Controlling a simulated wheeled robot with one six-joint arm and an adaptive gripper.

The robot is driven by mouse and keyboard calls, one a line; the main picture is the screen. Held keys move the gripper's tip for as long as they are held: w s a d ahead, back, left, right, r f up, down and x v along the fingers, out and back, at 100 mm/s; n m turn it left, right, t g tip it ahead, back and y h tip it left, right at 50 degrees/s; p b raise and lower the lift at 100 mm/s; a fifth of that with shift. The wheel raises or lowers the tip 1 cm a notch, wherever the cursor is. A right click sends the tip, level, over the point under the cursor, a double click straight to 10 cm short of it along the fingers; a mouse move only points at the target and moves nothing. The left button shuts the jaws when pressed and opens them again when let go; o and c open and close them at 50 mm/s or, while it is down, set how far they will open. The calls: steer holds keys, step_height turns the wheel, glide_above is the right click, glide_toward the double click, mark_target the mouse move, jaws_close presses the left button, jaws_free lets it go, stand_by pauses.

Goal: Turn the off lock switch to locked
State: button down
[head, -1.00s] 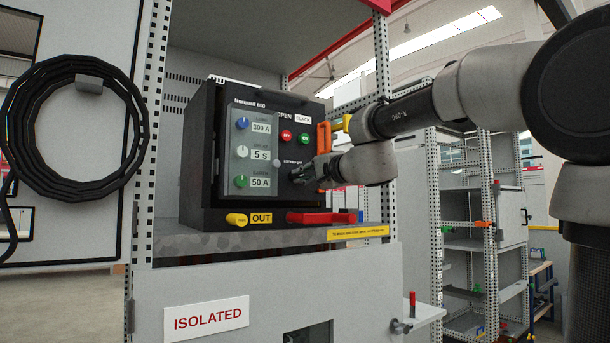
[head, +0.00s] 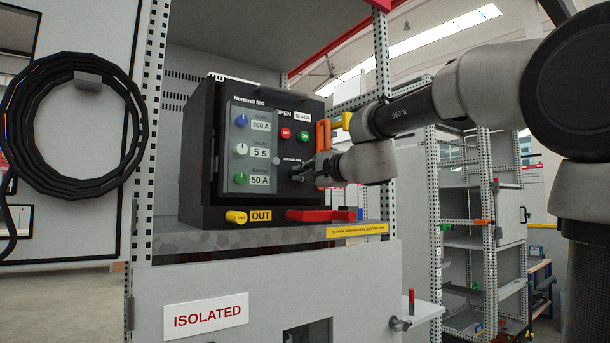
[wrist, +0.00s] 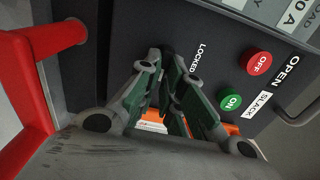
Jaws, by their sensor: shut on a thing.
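The black breaker unit (head: 265,190) sits on a shelf in the cabinet. Its off lock switch is on the front face, below the red OFF button (head: 286,133) and green ON button (head: 304,135). My gripper (head: 300,172) is against this face at the switch and shut on it. The fingers hide the switch itself, so its angle cannot be told. In the wrist view my gripper (wrist: 168,75) points at the panel, its fingertips close together beside the label "LOCKED" (wrist: 197,60). The OFF button (wrist: 259,62) and ON button (wrist: 231,103) are to the right.
A red handle (head: 318,215) juts out below the switch and shows large at left in the wrist view (wrist: 30,75). An orange handle (head: 323,140) stands on the unit's right side. A clear cover (head: 250,155) over three knobs is left of my gripper.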

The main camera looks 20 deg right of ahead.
steer(key=c, duration=1.6)
jaws_free()
steer(key=shift+o, duration=0.2)
steer(key=shift+s, duration=0.15)
steer(key=v, duration=1.1)
steer(key=shift+s, duration=0.35)
steer(key=shift+d, duration=0.15)
